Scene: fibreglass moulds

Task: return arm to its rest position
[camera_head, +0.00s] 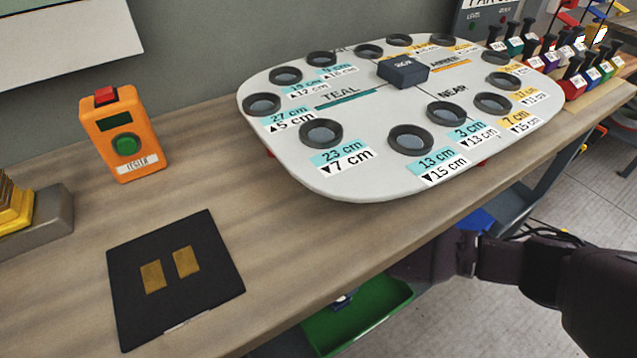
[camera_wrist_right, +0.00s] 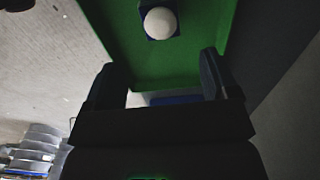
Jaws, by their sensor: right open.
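My right arm (camera_head: 560,270) comes in from the right in the head view, low beside the front edge of the workbench. Its dark gripper end is hard to make out there. In the right wrist view my right gripper (camera_wrist_right: 160,76) is open, with nothing between its fingers. It is over a green tray (camera_wrist_right: 110,25). A white rounded piece on a dark blue square base (camera_wrist_right: 160,22) is in the tray, beyond the fingertips. The green tray (camera_head: 355,325) also shows below the bench edge in the head view. My left gripper is not in view.
The wooden bench (camera_head: 230,180) carries a white oval board (camera_head: 350,180) with dark rings, an orange tester (camera_head: 125,135) and a black mat (camera_head: 205,235) with two gold pads. Labelled coloured pieces stand in a rack (camera_head: 590,90) at far right. Open floor (camera_head: 530,225) lies right of the bench.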

